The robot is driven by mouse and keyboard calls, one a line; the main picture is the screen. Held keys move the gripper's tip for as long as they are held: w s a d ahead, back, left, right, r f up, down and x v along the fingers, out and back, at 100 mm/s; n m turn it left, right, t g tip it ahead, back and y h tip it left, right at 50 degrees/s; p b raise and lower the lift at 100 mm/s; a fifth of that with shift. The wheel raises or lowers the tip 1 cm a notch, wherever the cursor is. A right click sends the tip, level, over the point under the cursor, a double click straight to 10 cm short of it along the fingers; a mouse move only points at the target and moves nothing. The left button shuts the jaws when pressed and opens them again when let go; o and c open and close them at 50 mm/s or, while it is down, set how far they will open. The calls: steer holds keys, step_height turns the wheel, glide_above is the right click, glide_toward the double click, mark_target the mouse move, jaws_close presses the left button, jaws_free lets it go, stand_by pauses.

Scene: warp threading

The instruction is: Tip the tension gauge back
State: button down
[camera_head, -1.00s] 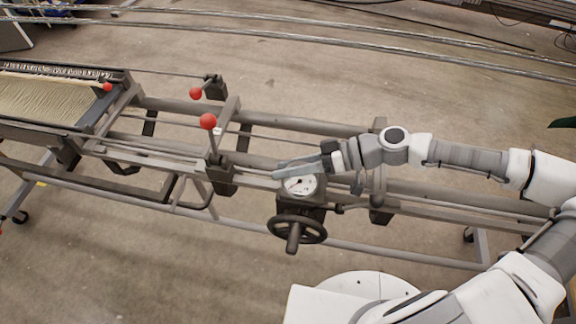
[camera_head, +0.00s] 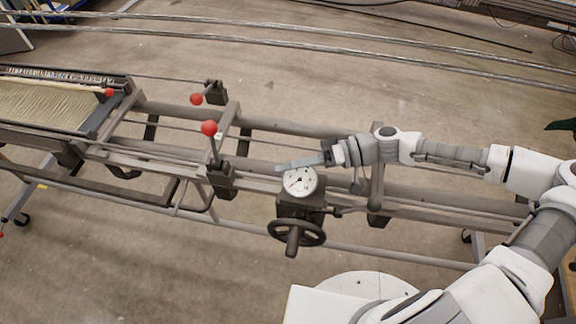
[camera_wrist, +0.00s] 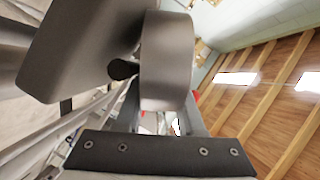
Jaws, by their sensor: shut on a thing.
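The tension gauge (camera_head: 300,182) is a round white dial with a dark needle, on a dark housing above a black handwheel (camera_head: 296,232). Its face is tilted up toward the head camera and shows as nearly a full circle. My gripper (camera_head: 294,164) comes in from the right and is shut on the gauge, its grey fingers along the dial's far edge. In the wrist view the gauge (camera_wrist: 167,60) shows as a dark rounded body in front of the jaws; its dial face is hidden there.
Red-knobbed levers (camera_head: 209,128) stand on the frame left of the gauge. Frame rails (camera_head: 420,205) run beneath my arm to the right. A warp bed with pale threads (camera_head: 45,103) lies at the far left. Bare floor (camera_head: 300,85) is behind the frame.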

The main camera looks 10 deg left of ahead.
steer(key=c, duration=0.5)
jaws_free()
steer(key=shift+w+d, duration=0.1)
steer(key=v, duration=1.7)
steer(key=shift+d, duration=0.1)
